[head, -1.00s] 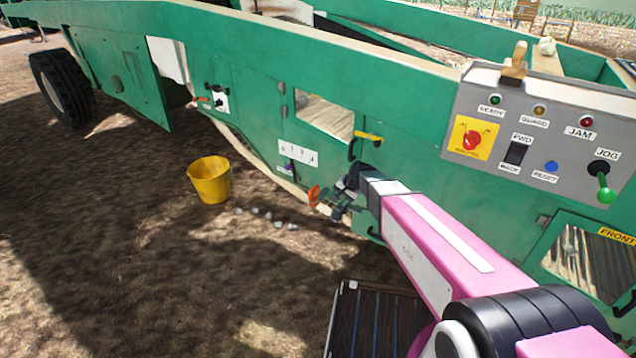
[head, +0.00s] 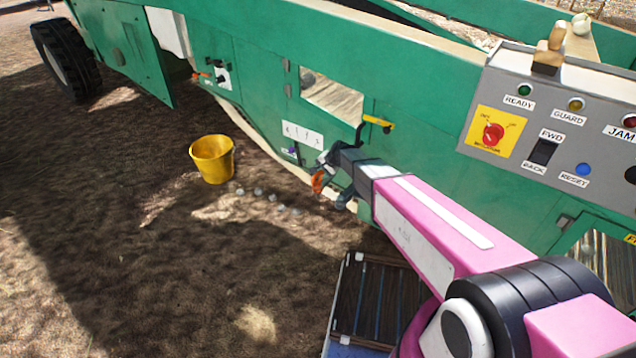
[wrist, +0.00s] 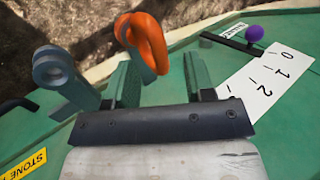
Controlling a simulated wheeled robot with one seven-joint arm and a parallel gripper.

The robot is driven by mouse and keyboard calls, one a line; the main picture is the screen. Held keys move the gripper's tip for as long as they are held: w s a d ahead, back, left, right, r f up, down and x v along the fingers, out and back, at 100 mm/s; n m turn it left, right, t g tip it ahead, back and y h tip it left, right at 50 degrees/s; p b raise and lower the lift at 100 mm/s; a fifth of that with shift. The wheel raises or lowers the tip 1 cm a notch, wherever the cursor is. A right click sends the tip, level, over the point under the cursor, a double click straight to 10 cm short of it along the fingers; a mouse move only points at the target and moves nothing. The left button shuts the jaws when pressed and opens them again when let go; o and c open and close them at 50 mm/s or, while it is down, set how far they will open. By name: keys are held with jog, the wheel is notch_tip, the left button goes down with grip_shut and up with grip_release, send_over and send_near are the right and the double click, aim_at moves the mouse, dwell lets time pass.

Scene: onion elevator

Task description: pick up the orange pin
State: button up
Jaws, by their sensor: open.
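The orange pin (head: 317,182) shows as a small loop low on the side of the green machine, just left of my gripper (head: 331,178) in the head view. In the wrist view the orange pin's thick rounded loop (wrist: 150,42) stands at the upper middle, next to grey-green lugs (wrist: 52,70). My gripper (wrist: 158,78) is open there, and the loop's lower end shows in the gap between its two fingers. I cannot tell whether a finger touches it. The pin's shaft is not clearly visible.
The green machine (head: 255,80) fills the far side, with a yellow handle (head: 378,123) above my arm. A numbered white plate (wrist: 262,85) and purple knob (wrist: 254,34) lie right. A yellow bucket (head: 212,160) stands on open ground at left.

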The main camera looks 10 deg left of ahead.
aim_at(318, 174)
jog(key=x, duration=0.5)
jog(key=shift+w+d+f, duration=0.1)
jog(key=shift+w+d, duration=0.1)
jog(key=shift+w, duration=0.1)
grip_shut()
